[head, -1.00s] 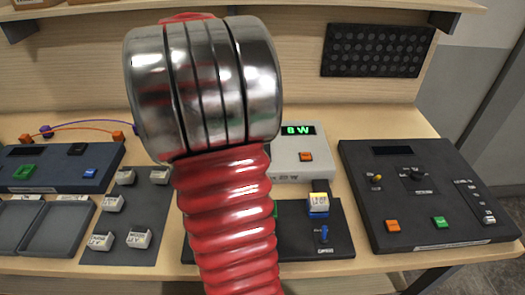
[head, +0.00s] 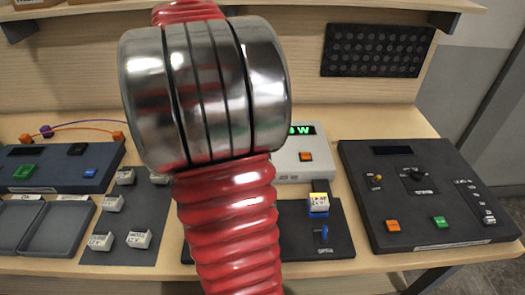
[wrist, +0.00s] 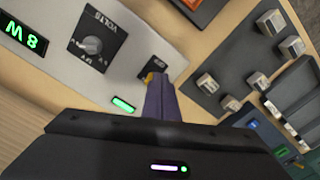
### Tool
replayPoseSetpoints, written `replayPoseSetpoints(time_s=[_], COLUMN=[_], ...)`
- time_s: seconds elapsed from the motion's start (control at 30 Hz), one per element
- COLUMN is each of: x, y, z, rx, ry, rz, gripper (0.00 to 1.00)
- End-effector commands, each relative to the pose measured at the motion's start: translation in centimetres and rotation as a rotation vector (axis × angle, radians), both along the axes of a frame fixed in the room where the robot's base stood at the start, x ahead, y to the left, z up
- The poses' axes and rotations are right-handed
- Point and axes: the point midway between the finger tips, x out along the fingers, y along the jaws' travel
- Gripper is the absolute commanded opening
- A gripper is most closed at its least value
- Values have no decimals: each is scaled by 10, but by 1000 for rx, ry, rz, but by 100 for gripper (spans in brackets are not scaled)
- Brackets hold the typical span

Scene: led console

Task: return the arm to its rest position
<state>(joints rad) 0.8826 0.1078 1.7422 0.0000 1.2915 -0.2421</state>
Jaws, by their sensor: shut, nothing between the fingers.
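My arm shows in the head view as a ribbed red link with a wide metal joint in front of the console; its gripper is hidden there. In the wrist view my gripper (wrist: 158,82) is shut with nothing held. Its fingertips appear over the edge of a light grey panel (wrist: 140,50) with a black knob (wrist: 92,45) and a green readout (wrist: 25,37). I cannot tell whether they touch it. In the head view this grey panel (head: 295,168) is partly covered by my arm.
A dark panel with knobs and buttons (head: 370,205) stands at the right. White labelled blocks sit on a grey mat (head: 155,215) at the left, beside shallow trays (head: 60,230). A blue-based block (head: 318,204) stands on a dark panel right of my arm. A shelf (head: 290,5) runs overhead.

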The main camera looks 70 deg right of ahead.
Motion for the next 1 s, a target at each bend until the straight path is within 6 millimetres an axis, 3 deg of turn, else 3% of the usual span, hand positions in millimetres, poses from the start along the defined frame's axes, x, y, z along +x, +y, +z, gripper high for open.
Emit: replayPoseSetpoints(time_s=[0.67, 0.77, 0.87, 1.0], x=[2, 3, -2, -2], y=[-3, -3, 3, 27], z=[0, -10, -23, -28], rx=[-10, -18, -20, -41], ry=[-9, -15, -18, -39], rz=[-17, -45, -71, -73], gripper=[0, 0, 0, 0])
